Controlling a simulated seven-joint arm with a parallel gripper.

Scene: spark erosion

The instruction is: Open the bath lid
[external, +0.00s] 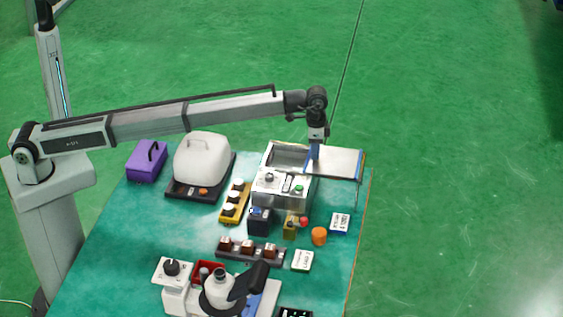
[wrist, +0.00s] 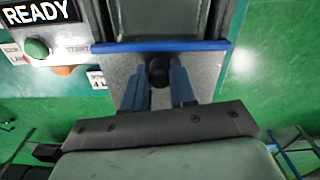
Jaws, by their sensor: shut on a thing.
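The bath (external: 262,160) is a grey metal box at the back right of the table, with a control panel on its front. Its flat grey lid (external: 340,162) lies toward the right and reaches out to the table's right edge; the left part of the bath is uncovered. In the wrist view the lid (wrist: 120,62) has a blue edge strip (wrist: 190,45), with the dark bath interior (wrist: 170,18) beyond it. My gripper (external: 313,155) points down at the lid's left end. Its blue fingers are shut on the lid's black knob (wrist: 158,72).
The bath's front has a READY sign (wrist: 38,12) and a green button (wrist: 36,47). A white-covered machine (external: 202,160) and a purple box (external: 147,161) stand to the left. Several small items, including an orange cylinder (external: 319,236), stand in front. Right of the table is open floor.

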